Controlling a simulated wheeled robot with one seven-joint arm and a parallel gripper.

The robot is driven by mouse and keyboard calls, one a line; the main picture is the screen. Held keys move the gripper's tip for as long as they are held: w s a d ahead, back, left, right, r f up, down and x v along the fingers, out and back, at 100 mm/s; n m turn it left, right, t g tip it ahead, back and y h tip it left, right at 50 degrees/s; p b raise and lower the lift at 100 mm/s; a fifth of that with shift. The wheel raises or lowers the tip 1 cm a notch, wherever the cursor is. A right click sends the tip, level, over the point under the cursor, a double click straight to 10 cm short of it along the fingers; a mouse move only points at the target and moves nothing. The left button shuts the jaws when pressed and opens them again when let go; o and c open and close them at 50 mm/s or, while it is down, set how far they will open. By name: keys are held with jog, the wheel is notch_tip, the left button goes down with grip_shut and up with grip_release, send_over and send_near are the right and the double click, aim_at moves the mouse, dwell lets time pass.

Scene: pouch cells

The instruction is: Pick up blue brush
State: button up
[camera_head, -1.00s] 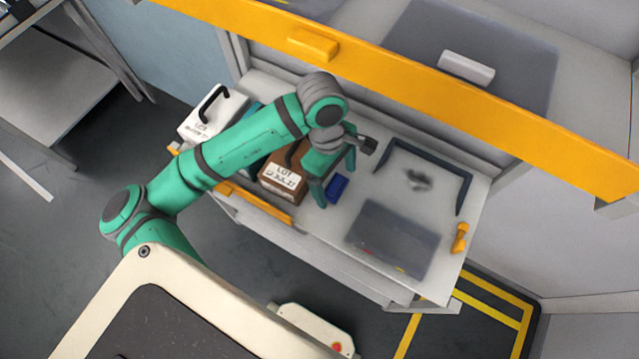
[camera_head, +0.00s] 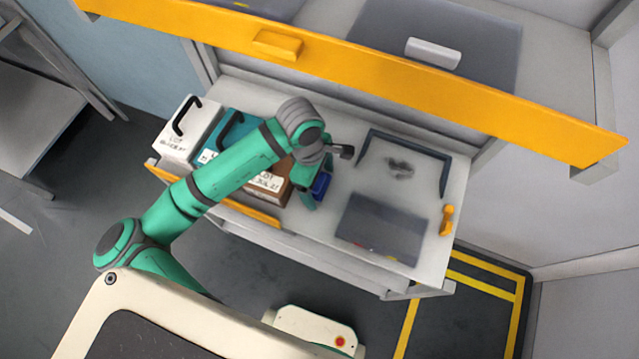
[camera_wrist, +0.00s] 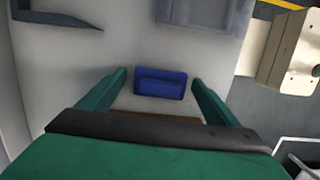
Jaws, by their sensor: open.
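The blue brush (camera_head: 321,186) is a small blue block on the pale worktop, just right of the brown box, partly hidden by my gripper in the head view. In the wrist view the blue brush (camera_wrist: 160,83) lies flat ahead, roughly centred between my two green fingers. My gripper (camera_head: 309,190) is low over the worktop beside the brush. In the wrist view my gripper (camera_wrist: 160,80) is open, with a finger on each side of the brush and a gap to it. Whether the fingers reach the worktop I cannot tell.
A brown box (camera_head: 271,188), a teal box (camera_head: 235,122) and a white box (camera_head: 188,122) stand left of the brush. A grey mat (camera_head: 382,228), a dark U-shaped frame (camera_head: 405,139) and a yellow-handled tool (camera_head: 447,218) lie right. A yellow-edged shelf (camera_head: 390,71) overhangs behind.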

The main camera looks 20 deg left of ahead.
jog(key=c, duration=1.2)
jog(key=shift+o, duration=0.2)
jog(key=shift+s+a, duration=0.1)
jog(key=shift+r, duration=0.7)
jog(key=s+r, duration=0.1)
jog(key=r, duration=0.1)
jog(key=s+r, duration=0.1)
jog(key=r, duration=0.1)
jog(key=s+a+r, duration=0.1)
jog(key=r, duration=0.1)
jog(key=shift+s+r, duration=0.25)
jog(key=shift+s, duration=0.15)
jog(key=s+a+r, duration=0.2)
jog(key=s+r, duration=0.3)
jog(key=s, duration=0.4)
jog(key=shift+s+a, duration=0.3)
jog(key=shift+s, duration=0.1)
